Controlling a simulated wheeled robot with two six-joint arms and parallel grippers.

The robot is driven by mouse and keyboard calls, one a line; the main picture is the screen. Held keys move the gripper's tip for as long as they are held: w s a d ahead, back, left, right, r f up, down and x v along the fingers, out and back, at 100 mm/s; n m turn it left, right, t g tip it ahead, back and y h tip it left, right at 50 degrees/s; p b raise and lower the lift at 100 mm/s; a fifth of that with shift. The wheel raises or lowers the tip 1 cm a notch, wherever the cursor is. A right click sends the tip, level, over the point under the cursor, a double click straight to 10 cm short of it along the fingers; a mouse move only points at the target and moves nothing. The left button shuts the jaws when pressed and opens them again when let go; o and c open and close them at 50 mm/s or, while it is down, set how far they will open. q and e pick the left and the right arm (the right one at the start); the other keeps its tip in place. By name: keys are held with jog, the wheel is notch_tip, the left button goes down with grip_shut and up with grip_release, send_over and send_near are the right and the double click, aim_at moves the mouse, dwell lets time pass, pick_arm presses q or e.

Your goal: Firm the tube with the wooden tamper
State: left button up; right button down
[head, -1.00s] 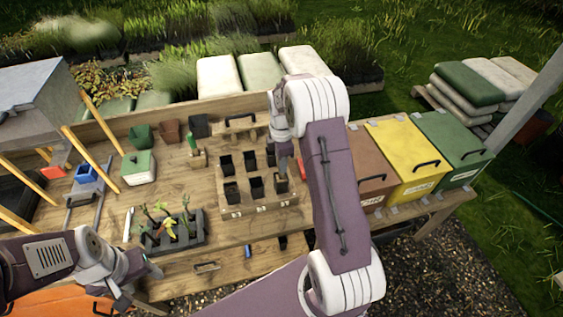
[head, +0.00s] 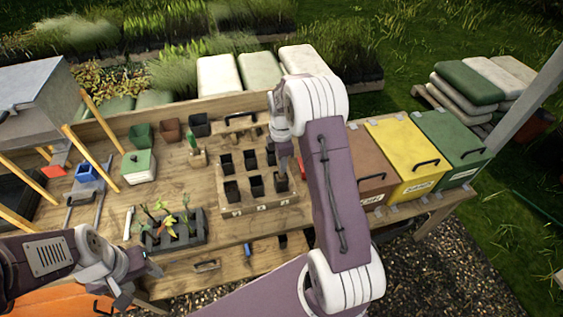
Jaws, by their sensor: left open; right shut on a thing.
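Several black square tubes stand in rows in a wooden tray (head: 262,207) at the middle of the bench. My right gripper (head: 283,165) reaches down over the tray's right side, above the front right tube (head: 281,185). It is shut on a thin thing that points down at that tube; this is likely the wooden tamper, but the gripper and arm mostly hide it. I cannot tell whether its end touches the soil. My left gripper (head: 155,277) is open and empty, low at the left near the bench's front edge, apart from the tray.
A dark tray (head: 200,240) of seedlings lies left of the tubes. A green-lidded box (head: 138,166) and small pots stand farther back. Brown, yellow (head: 405,155) and green (head: 450,150) lidded bins line the right. A blue-handled tool (head: 248,250) lies at the front.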

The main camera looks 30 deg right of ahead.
jog(key=shift+s, duration=0.1)
dwell(0.4)
jog(key=shift+r+p, duration=0.85)
jog(key=shift+p, duration=0.05)
notch_tip(320, 180, up, 3)
jog(key=shift+f+p, duration=0.2)
jog(key=shift+p, duration=0.85)
jog(key=shift+r+p, duration=2.85)
jog(key=shift+r, duration=0.5)
